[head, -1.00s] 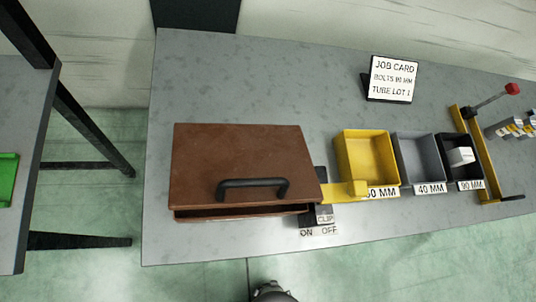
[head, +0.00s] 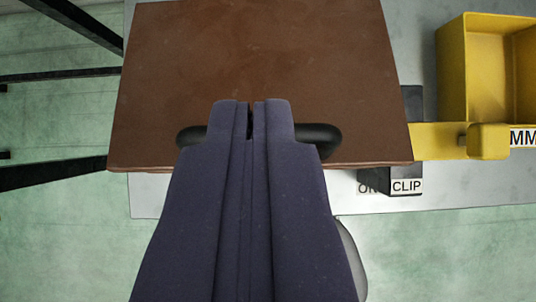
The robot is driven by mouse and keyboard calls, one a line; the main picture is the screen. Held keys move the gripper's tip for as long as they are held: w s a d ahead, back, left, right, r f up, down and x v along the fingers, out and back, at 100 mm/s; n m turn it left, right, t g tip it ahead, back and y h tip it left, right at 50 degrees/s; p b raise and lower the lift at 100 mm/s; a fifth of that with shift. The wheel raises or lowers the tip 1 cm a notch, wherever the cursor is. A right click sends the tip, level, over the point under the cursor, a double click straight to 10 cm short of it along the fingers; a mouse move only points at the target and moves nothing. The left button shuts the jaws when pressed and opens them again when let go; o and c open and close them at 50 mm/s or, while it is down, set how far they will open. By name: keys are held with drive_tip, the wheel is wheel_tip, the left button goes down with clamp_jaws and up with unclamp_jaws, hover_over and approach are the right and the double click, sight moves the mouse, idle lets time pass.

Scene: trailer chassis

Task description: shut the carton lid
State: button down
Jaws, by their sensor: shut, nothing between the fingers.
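The brown carton lid (head: 255,50) fills the upper middle of the head view. Its black handle (head: 322,139) runs across near the front edge. My gripper (head: 251,103) comes in from the bottom, its two fingers together and empty. The fingers lie over the middle of the handle in the picture and hide it; I cannot tell whether they touch the handle or the lid. The carton's body below the lid is hidden from this angle, so the gap at the front edge cannot be judged.
A yellow bar (head: 437,141) and a black clip block (head: 374,181) labelled CLIP sit at the lid's right edge. A yellow bin (head: 452,75) stands further right. The grey table (head: 470,185) ends just in front of the carton. Dark frame legs (head: 60,75) stand at left.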

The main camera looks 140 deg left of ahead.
drive_tip(key=f, duration=0.1)
drive_tip(key=f+b, duration=0.1)
drive_tip(key=f, duration=0.1)
drive_tip(key=f+b, duration=0.1)
drive_tip(key=shift+w+d+f, duration=0.35)
drive_tip(key=shift+d, duration=0.05)
drive_tip(key=shift+s+a+f+b, duration=0.1)
drive_tip(key=shift+a+f+b, duration=0.05)
drive_tip(key=shift+f+b, duration=0.4)
drive_tip(key=shift+f+b, duration=0.15)
drive_tip(key=shift+b, duration=0.3)
drive_tip(key=b, duration=0.2)
drive_tip(key=f+b, duration=0.1)
drive_tip(key=b, duration=0.1)
drive_tip(key=shift+s+a+f, duration=0.2)
drive_tip(key=shift+a, duration=0.1)
wheel_tip(320, 180, down, 5)
drive_tip(key=s+a+t+h+b, duration=0.2)
drive_tip(key=a+h+b, duration=0.1)
drive_tip(key=b, duration=1.4)
drive_tip(key=shift+s+t, duration=0.3)
drive_tip(key=shift+t, duration=0.1)
drive_tip(key=shift+d+r, duration=0.1)
